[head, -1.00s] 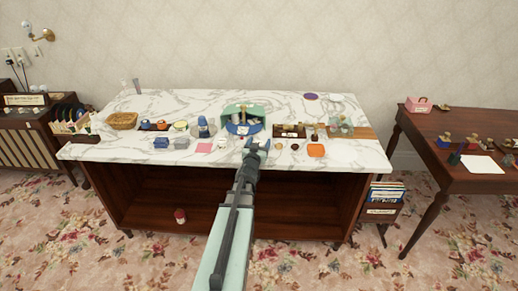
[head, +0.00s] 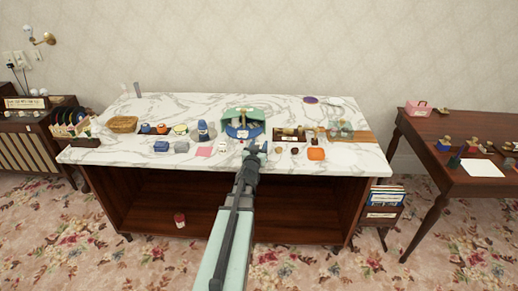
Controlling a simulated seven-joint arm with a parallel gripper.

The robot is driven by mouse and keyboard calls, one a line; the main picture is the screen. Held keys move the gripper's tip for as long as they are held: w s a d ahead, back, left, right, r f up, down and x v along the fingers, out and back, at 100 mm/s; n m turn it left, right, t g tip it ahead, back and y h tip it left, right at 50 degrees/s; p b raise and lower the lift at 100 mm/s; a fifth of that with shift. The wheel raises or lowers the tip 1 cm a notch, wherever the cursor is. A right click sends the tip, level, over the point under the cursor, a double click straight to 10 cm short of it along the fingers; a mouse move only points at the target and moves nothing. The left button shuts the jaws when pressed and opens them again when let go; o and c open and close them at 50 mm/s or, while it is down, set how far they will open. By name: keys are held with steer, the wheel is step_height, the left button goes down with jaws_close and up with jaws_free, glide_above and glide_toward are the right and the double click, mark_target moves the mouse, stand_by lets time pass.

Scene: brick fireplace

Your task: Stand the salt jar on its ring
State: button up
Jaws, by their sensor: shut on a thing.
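My gripper (head: 254,148) is over the front middle of the marble-topped counter (head: 340,157). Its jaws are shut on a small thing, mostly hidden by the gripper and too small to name. A small white piece with dark marks (head: 223,148) stands just left of the gripper; I cannot tell whether it is the salt jar. I cannot make out the salt jar's ring for certain among the small items. An orange square piece (head: 316,154) and small round pieces (head: 294,151) lie right of the gripper.
A green and blue container (head: 243,116) stands behind my gripper. A dark divided tray (head: 289,135) is to its right. The counter's back is mostly clear.

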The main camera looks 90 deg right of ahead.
step_height(320, 180, up, 9)
steer(key=shift+r, duration=0.1)
stand_by(0.4)
